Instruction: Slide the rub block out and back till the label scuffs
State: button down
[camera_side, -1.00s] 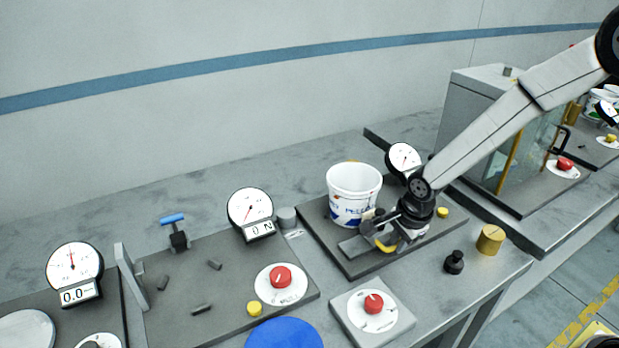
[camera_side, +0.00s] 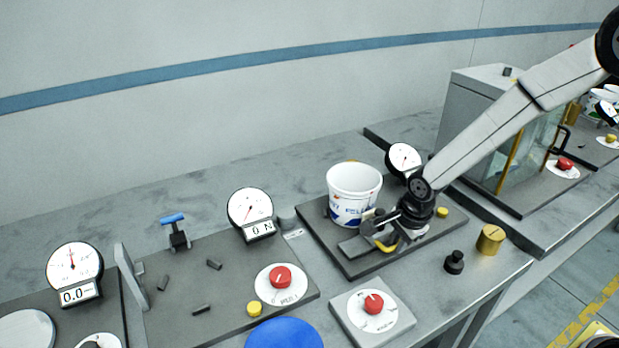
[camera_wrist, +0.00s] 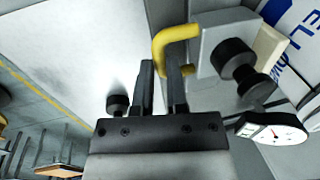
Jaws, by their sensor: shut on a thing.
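A white tub (camera_side: 354,190) with a blue and white label (camera_side: 350,215) stands upright on a dark plate in the side view. The label also shows at the upper right of the wrist view (camera_wrist: 290,30). The rub block (camera_wrist: 222,35), a grey piece with a yellow handle (camera_wrist: 176,36) and black knobs, sits in front of the tub. My gripper (camera_wrist: 162,72) is shut on the yellow handle, which passes between its fingers. Whether the block touches the label is hard to tell. No scuff can be made out.
A round dial (camera_side: 404,158) stands behind the tub. A black knob weight (camera_side: 454,262) and a brass cylinder (camera_side: 491,239) stand to the right. A red knob panel (camera_side: 373,304) lies in front. A glass-fronted cabinet (camera_side: 475,120) stands at the back right.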

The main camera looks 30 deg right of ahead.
jog(key=shift+d, duration=0.1)
dwell(0.3)
jog(key=shift+d, duration=1.85)
jog(key=c, duration=0.6)
grip_release()
jog(key=shift+c, duration=0.2)
jog(key=shift+r, duration=0.15)
notch_tip(320, 180, up, 7)
jog(key=s, duration=0.1)
jog(key=shift+s+r, duration=0.2)
jog(key=shift+s, duration=0.1)
